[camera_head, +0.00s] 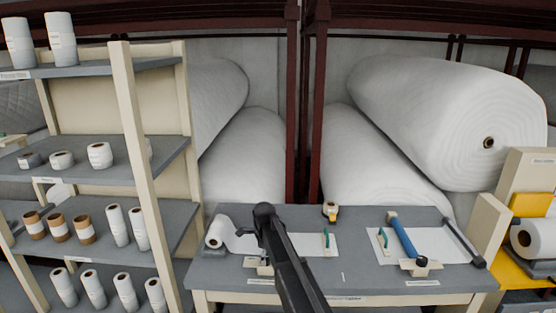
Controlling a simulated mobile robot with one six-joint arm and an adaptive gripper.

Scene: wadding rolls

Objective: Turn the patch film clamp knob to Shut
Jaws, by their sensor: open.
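A black knob (421,261) sits on a cream block (408,268) at the front of the right-hand station on the grey bench (350,283). A second cream block (252,263) stands at the front of the left-hand station, partly hidden behind my dark arm. Whether it bears a knob is hidden. The labels are too small to read, so I cannot tell which is the patch film clamp, nor its knob setting. My arm rises from the bottom edge across the bench. No gripper fingers can be made out.
A white roll (216,234) and white sheet (313,244) lie on the bench's left. A blue bar (402,236), another white sheet (441,247) and a black bar (463,242) lie right. A yellow tape item (330,211) stands at back. Shelves (95,255) with rolls flank left.

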